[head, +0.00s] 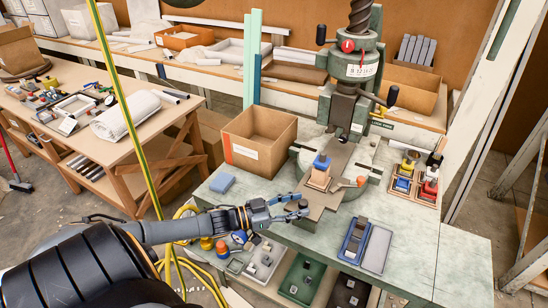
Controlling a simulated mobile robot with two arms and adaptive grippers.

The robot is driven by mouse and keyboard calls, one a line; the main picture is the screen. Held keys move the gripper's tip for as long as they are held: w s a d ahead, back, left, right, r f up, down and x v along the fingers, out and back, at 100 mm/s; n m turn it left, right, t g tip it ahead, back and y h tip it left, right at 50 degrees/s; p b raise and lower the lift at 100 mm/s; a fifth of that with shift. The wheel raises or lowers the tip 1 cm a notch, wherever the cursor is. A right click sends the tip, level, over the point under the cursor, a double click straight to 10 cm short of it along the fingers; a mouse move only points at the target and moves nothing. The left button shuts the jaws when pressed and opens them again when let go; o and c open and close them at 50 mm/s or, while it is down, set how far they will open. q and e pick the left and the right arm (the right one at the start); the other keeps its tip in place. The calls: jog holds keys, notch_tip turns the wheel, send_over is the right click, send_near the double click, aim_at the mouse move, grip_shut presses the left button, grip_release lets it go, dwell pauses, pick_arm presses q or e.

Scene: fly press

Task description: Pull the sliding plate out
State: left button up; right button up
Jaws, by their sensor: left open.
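The sliding plate (317,206) is a flat brown-grey plate under the fly press (351,75). It sticks out toward the front left of the press base. A block with a blue top (321,165) stands on the plate. A tool with an orange-red knob (360,181) lies to the right of the block. My left gripper (304,203) reaches in from the left at the plate's front edge. Its fingers are open; whether they touch the plate I cannot tell. My right gripper is not in view.
An open cardboard box (259,140) stands behind my left gripper. A blue sponge-like block (222,182) lies on the bench at left. A blue tray (355,240) and a grey tray (378,249) sit at front right. A wooden tray of coloured blocks (410,181) stands at right.

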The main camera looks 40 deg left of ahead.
pick_arm(q)
jog(key=v, duration=1)
jog(key=shift+w+a+f, duration=0.15)
jog(key=s+a+f+n+g+y+b, duration=0.1)
jog(key=s+f+g+y, duration=0.2)
jog(key=f, duration=0.8)
jog(key=s+a+f+n+g+y, duration=0.1)
jog(key=s+f+n+y, duration=0.3)
jog(key=f, duration=0.7)
jog(key=s+a+f+m+g+y+b, duration=0.15)
jog(key=s+f, duration=0.35)
jog(key=f, duration=0.5)
jog(key=s+d+f+g, duration=0.4)
jog(key=s+d+f, duration=0.4)
jog(key=s, duration=0.3)
jog(key=s+d+f+g, duration=0.5)
jog(key=s+d+f, duration=0.4)
jog(key=s+d, duration=0.2)
jog(key=shift+s+y, duration=0.3)
jog(key=shift+y, duration=0.05)
